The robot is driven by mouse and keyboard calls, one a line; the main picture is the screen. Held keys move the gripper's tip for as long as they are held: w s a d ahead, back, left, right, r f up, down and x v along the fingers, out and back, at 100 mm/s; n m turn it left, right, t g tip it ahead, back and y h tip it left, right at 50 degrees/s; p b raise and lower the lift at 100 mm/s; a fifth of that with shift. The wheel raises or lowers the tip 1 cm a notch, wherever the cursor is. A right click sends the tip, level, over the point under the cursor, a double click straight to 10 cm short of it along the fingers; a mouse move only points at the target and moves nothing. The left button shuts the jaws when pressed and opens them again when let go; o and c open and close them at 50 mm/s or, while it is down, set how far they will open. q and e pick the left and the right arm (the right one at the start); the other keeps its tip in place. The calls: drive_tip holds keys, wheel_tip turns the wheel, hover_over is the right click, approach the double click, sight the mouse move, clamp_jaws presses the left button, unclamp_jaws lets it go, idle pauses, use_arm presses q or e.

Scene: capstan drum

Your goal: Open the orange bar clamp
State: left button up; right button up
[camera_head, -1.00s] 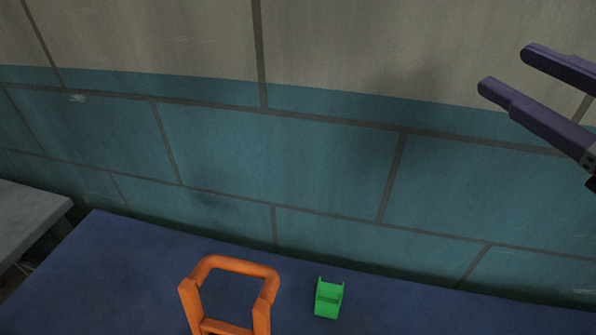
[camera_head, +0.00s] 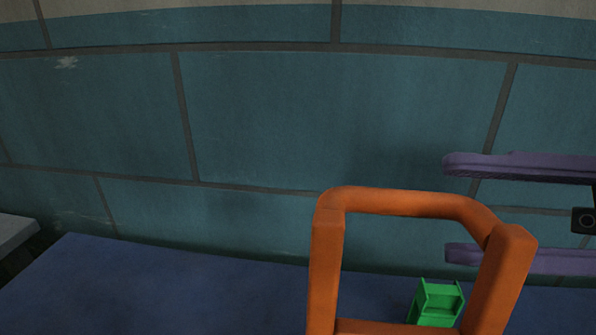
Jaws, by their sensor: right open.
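The orange bar clamp (camera_head: 325,260) stands upright at the lower right of the head view, its frame rising above the blue table; its lower part is cut off by the picture's bottom edge. My right gripper (camera_head: 455,210) comes in from the right with its two purple fingers well apart and nothing between them. The lower finger passes behind the clamp's right upright, and its tip shows through the frame opening. The upper finger is above the clamp's top corner. I cannot tell if they touch. My left gripper is not in view.
A small green block-like part (camera_head: 437,300) sits on the blue table (camera_head: 150,285), seen through the clamp's frame. A teal and grey wall (camera_head: 270,120) stands behind the table. A grey surface (camera_head: 15,232) is at the far left. The table's left part is clear.

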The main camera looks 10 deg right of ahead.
sight(353, 194)
drive_tip(key=p+x, duration=0.1)
drive_tip(key=x, duration=0.7)
drive_tip(key=shift+w+a, duration=0.15)
drive_tip(key=shift+a, duration=0.1)
drive_tip(key=shift+c, duration=0.3)
clamp_jaws()
drive_tip(key=shift+r, duration=0.1)
drive_tip(key=shift+r, duration=0.15)
idle(0.4)
